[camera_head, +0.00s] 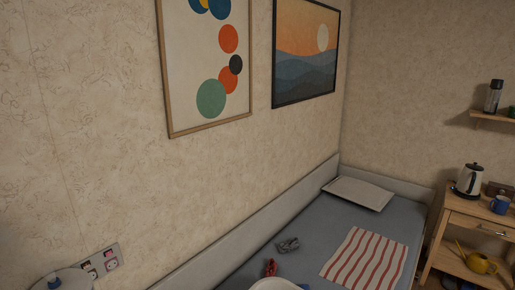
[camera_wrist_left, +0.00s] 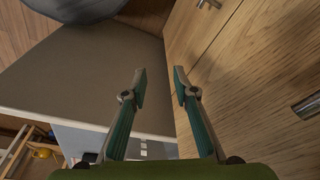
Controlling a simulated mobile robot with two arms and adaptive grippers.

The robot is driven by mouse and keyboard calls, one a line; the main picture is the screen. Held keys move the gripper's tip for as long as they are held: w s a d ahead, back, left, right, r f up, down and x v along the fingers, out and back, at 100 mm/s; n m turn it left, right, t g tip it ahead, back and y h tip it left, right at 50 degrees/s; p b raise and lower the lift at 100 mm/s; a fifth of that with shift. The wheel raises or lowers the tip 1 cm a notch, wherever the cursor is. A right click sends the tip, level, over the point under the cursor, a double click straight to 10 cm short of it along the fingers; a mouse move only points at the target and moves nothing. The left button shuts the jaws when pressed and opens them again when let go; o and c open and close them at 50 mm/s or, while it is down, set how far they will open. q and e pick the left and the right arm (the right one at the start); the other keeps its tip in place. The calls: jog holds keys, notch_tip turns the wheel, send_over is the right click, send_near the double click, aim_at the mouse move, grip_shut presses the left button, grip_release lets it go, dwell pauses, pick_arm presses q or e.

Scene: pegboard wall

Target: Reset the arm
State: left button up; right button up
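My left gripper (camera_wrist_left: 158,85) shows in the left wrist view with its two fingers apart. It is open, with nothing between the fingertips. A wooden cabinet front (camera_wrist_left: 250,75) with metal handles lies beside and beyond the fingers on the right of that view.
A wooden nightstand (camera_head: 474,236) at right holds a kettle (camera_head: 468,181) and a blue mug (camera_head: 500,204).

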pick_arm(q)
jog(key=s+a+f+g+b, duration=0.1)
jog(key=s+a+f+b, duration=0.2)
jog(key=s+f, duration=1.5)
jog(key=shift+f, duration=1.85)
jog(key=shift+a, duration=0.1)
